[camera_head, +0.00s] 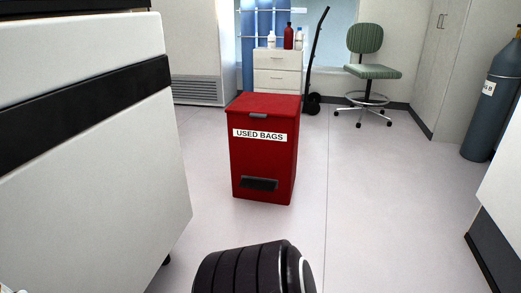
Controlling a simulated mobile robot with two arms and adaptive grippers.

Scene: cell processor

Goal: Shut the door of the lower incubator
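I cannot make out the lower incubator or its door for certain in the head view. A large white unit with a black band (90,150) fills the left side, close to me. I cannot tell whether it is part of the incubator or another machine. Neither my left nor my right gripper shows.
A red bin labelled USED BAGS (264,163) stands on the floor ahead. Behind it are a white drawer cabinet (277,79) with bottles, a hand truck (316,60) and a green chair (372,71). A gas cylinder (490,110) stands at right. Floor right of the bin is clear.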

